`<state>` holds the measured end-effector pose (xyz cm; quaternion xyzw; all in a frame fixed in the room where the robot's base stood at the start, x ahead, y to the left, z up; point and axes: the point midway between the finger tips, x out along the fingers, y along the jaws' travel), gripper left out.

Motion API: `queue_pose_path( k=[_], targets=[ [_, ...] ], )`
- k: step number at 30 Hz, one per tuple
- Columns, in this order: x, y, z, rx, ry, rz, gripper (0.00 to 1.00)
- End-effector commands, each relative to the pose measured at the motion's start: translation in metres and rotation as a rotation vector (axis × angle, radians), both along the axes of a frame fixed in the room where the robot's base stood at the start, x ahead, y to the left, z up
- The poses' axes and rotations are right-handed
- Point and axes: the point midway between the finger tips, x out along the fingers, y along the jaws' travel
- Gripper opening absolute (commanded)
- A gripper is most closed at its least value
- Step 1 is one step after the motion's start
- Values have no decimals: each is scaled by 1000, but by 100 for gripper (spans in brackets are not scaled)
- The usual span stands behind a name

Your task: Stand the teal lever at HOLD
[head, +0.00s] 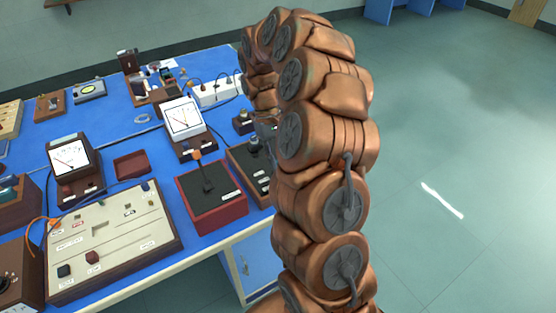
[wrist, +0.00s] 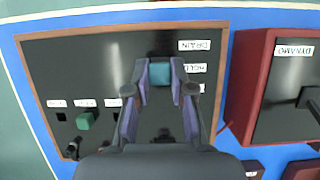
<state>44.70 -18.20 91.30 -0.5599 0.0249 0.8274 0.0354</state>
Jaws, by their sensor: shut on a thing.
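The teal lever's square knob (wrist: 160,73) shows in the wrist view between the fingertips of my gripper (wrist: 160,80), which is shut on it. The knob is level with the middle HOLD label (wrist: 193,68), below the DRAIN label (wrist: 194,45) in the picture; a third label (wrist: 194,89) is partly covered. The lever belongs to a dark panel with a brown wooden frame (wrist: 110,32). The panel also shows partly in the head view (head: 245,160), where my arm hides the lever. The lever's stem and slot are hidden by the gripper.
A dark green square knob (wrist: 85,120) and small labels sit on the same panel. Meters and a cream panel (head: 120,235) crowd the blue bench. Open floor lies right.

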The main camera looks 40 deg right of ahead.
Motion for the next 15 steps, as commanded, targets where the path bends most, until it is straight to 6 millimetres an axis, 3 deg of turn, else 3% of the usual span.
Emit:
queue_pose_path(
  k=[15],
  targets=[
    [8,-1,0,8,110,1,0]
  ],
)
